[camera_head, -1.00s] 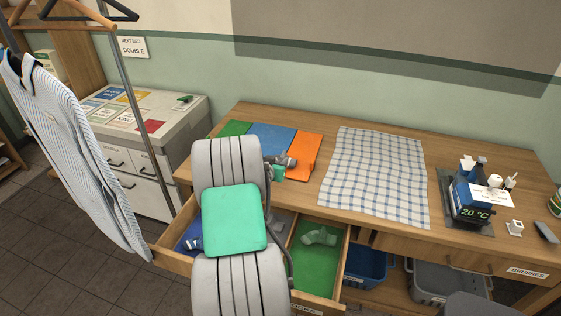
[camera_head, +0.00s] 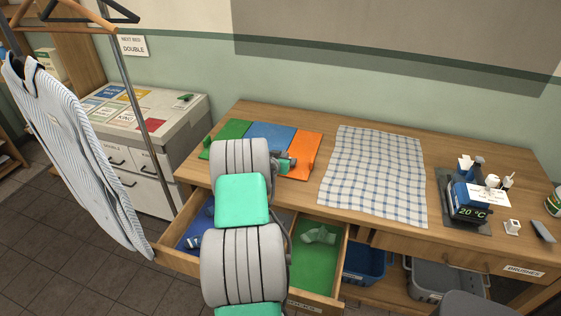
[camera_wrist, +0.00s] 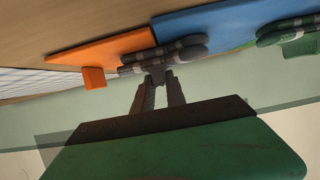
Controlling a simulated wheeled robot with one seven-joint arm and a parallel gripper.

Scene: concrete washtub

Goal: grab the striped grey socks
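In the wrist view the striped grey socks (camera_wrist: 178,50), a folded pair with dark and light bands, lie across the edge of the blue mat (camera_wrist: 215,22) beside the orange mat (camera_wrist: 103,58). My gripper (camera_wrist: 160,78) has its two fingers apart, with the tips right at the near part of the socks. A dark part of the socks shows between or just beyond the tips; I cannot tell whether they touch. In the head view my arm hides most of the gripper and the socks near the mats.
Green striped socks (camera_wrist: 292,38) lie right of the grey pair in the wrist view. A checked cloth (camera_head: 375,175) covers the table's middle. The open drawer below holds grey-green socks (camera_head: 318,235) and a blue section (camera_head: 196,228). A shirt (camera_head: 75,150) hangs left.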

